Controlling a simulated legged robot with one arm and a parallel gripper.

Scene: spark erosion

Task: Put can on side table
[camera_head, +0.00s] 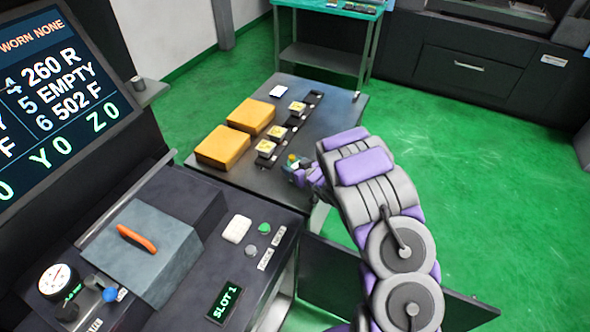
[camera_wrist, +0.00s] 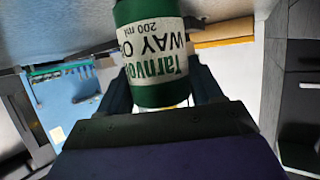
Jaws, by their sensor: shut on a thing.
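The can (camera_wrist: 152,60) is green with a white label reading "WAY" and "200 ml", seen upside down in the wrist view. My gripper (camera_wrist: 160,88) is shut on it, with a dark finger on either side. In the head view my gripper (camera_head: 303,172) is at the right edge of a dark side table (camera_head: 312,110). The can is mostly hidden by my gripper there. I cannot tell whether the can touches the tabletop.
A control console (camera_head: 200,240) is in front. A green-topped table (camera_head: 335,7) stands behind. Green floor is clear at right.

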